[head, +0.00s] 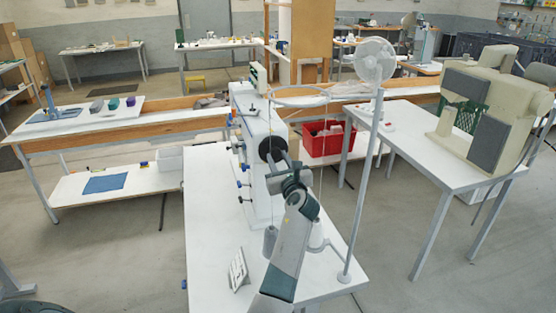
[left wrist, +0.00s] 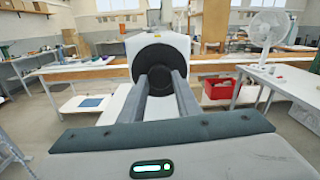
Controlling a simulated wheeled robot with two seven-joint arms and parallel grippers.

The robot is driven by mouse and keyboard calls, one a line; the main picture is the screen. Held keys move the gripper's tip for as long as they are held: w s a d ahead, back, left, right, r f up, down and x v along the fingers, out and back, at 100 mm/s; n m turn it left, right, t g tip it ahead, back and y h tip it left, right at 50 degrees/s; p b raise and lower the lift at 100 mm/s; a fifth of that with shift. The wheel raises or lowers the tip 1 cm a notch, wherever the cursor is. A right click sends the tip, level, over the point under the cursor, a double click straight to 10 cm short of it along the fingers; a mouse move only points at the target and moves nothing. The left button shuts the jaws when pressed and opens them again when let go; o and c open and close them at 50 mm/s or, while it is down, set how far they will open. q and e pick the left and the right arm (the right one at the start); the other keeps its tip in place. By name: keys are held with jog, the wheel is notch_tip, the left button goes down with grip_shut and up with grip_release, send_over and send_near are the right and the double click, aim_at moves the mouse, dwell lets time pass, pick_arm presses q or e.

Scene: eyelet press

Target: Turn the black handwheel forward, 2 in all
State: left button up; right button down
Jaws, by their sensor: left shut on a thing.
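The black handwheel (head: 272,147) sits on the near end of the white press (head: 250,110), which stands on a white table. In the left wrist view the handwheel (left wrist: 157,56) is a dark disc facing me. My left gripper (head: 283,161) reaches it from the front. In the left wrist view the fingers of this gripper (left wrist: 161,80) stand apart and point straight at the wheel, shut on it with their tips at its face. The arm and gripper hide part of the wheel in the head view. My right gripper is not in view.
A spool (head: 317,235) and a small white rack (head: 238,270) are on the table near my arm. A red bin (head: 325,137) is behind.

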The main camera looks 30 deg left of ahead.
pick_arm(q)
jog(key=shift+c, duration=1)
